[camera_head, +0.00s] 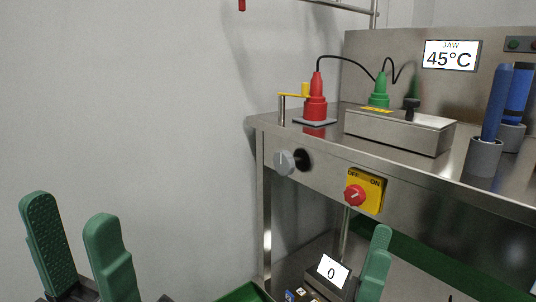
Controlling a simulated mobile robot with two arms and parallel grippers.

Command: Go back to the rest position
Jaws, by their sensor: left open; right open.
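My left gripper (80,250) has two green fingers at the lower left of the head view, spread apart with nothing between them. It is in front of the bare wall and clear of the bench. My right gripper (375,265) shows as green fingers near the bottom, right of centre, seen nearly edge-on with one finger partly behind the other. It is below the bench top, close to a small display reading 0. I see nothing held in it.
The steel bench (400,185) fills the right side. On it are a red plug-like piece (316,100), a green one (380,92), a metal box (400,130) and blue-handled tools (496,103) in holders. Its front has a red switch (355,195) and a grey knob (284,162). A scale display (331,272) and green tray (245,293) are below.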

